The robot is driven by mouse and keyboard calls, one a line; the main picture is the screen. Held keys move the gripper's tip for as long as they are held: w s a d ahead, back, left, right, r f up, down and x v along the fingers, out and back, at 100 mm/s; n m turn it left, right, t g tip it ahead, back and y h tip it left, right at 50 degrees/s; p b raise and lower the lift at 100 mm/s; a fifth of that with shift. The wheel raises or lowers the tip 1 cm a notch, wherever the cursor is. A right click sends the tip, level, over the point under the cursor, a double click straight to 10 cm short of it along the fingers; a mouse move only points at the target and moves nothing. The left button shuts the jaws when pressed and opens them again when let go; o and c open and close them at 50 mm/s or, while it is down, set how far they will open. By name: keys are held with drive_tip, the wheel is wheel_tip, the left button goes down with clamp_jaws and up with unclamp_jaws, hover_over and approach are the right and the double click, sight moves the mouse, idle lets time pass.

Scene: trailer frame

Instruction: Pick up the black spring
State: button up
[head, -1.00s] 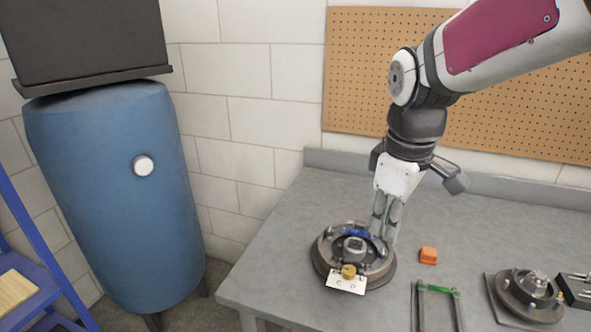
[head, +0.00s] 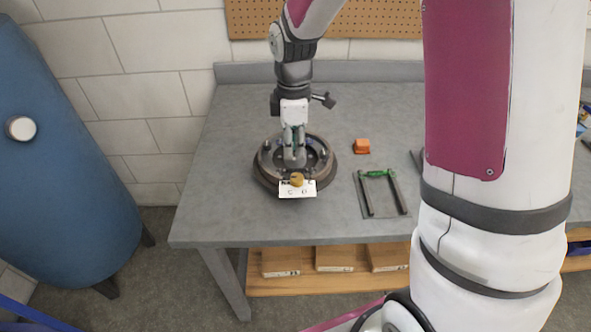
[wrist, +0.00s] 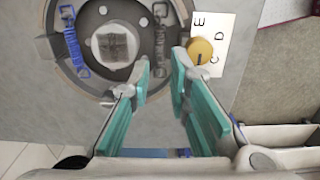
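A round brake drum assembly (head: 262,178) lies on the grey bench. In the wrist view, a thin dark coil (wrist: 160,45), which looks like the black spring, lies inside the drum, just beyond my fingertips. A blue spring (wrist: 71,42) is on the drum's left side in that view. My gripper (wrist: 160,72) points down over the drum, its two teal-padded fingers apart with nothing between them. It also shows in the head view (head: 294,157), where the spring cannot be made out.
A yellow knob (wrist: 200,50) and a lettered white card (wrist: 222,40) are at the drum's edge, close to one finger. An orange block (head: 362,147) and a green-handled frame (head: 378,174) lie to the right. My arm hides the bench's right part. The bench left of the drum is clear.

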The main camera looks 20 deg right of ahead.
sight(295, 169)
drive_tip(key=shift+d+f, duration=0.1)
drive_tip(key=shift+f, duration=3.05)
clamp_jaws()
